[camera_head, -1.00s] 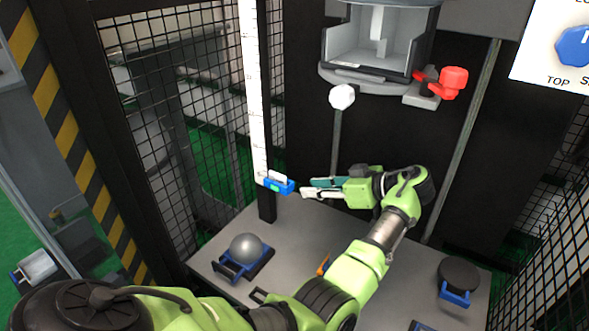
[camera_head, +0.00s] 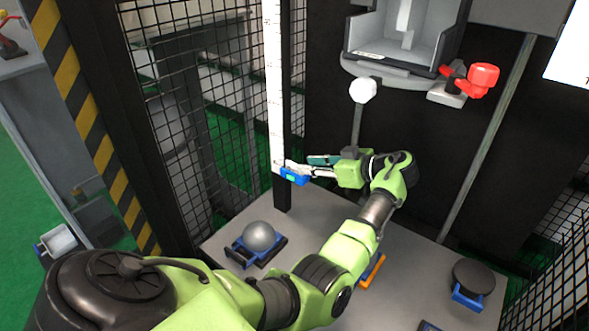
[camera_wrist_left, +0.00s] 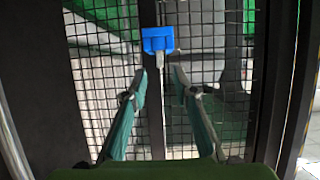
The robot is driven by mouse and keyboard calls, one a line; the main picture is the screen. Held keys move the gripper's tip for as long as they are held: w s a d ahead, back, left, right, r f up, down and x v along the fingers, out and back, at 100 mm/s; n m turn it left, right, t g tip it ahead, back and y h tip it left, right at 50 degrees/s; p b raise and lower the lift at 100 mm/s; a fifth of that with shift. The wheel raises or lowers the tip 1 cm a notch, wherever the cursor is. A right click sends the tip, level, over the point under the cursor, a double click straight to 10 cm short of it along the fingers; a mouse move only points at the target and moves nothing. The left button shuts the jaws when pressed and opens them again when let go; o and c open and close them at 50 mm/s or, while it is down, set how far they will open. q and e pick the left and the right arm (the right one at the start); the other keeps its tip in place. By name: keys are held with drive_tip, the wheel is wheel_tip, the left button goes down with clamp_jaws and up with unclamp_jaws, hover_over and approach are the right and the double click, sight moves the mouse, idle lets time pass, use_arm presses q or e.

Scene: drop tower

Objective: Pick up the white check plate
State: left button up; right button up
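A small blue holder (camera_head: 293,178) with a green patch sits at the lower end of the white vertical scale (camera_head: 273,90). A thin white piece at its top edge may be the white check plate, but it is partly hidden by my fingers. In the left wrist view the blue holder (camera_wrist_left: 159,39) is just beyond the fingertips, with a narrow pale piece below it. My left gripper (camera_head: 308,166) reaches in beside the holder. Its fingers are apart with nothing clearly between them, and it also shows in the left wrist view (camera_wrist_left: 160,76). My right gripper is out of view.
A black disc (camera_head: 473,275) stands at the right. A grey carriage (camera_head: 405,45) with a red knob (camera_head: 484,76) hangs above. Black mesh (camera_head: 235,120) stands behind the scale.

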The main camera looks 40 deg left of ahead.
sight(294, 169)
use_arm(q)
drive_tip(key=x, duration=0.4)
drive_tip(key=shift+a+f, duration=0.1)
drive_tip(key=shift+f, duration=0.1)
clamp_jaws()
drive_tip(key=shift+r, duration=0.1)
